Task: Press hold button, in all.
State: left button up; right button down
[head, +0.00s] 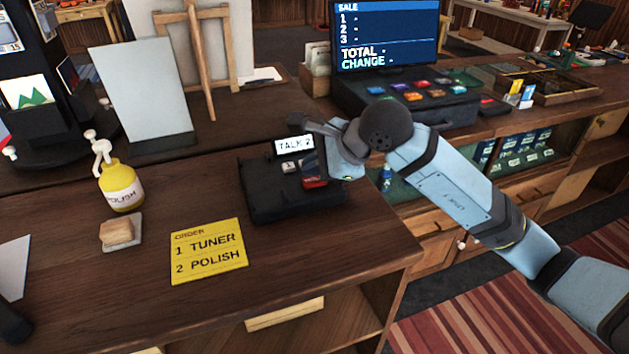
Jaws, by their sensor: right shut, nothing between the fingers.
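A black desk phone (262,203) sits on the dark wooden counter. Its small lit display (294,145) reads "TALK 2". A pale key (290,167) and a red key (314,182) show on its face. My right gripper (309,160) is shut and empty, over the right side of the phone close to the red key. I cannot tell whether it touches a key. The hand hides part of the phone's right side, and no label for a hold button is readable.
A yellow order card (209,251) reads "1 TUNER, 2 POLISH". A polish bottle (121,187) and a block on a small pad (121,232) stand left of the phone. A register (405,105) with a sale screen (385,35) is behind my right arm.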

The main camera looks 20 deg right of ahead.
aim_at(315, 180)
jog(key=shift+f+b, duration=0.5)
jog(key=shift+f, duration=0.05)
dwell(0.8)
dwell(0.3)
jog(key=shift+r+p, duration=0.3)
jog(key=shift+r, duration=0.6)
jog(key=shift+r, duration=0.1)
jog(key=shift+r+p, duration=1.1)
jog(key=shift+r, duration=1.35)
jog(key=shift+f, duration=0.1)
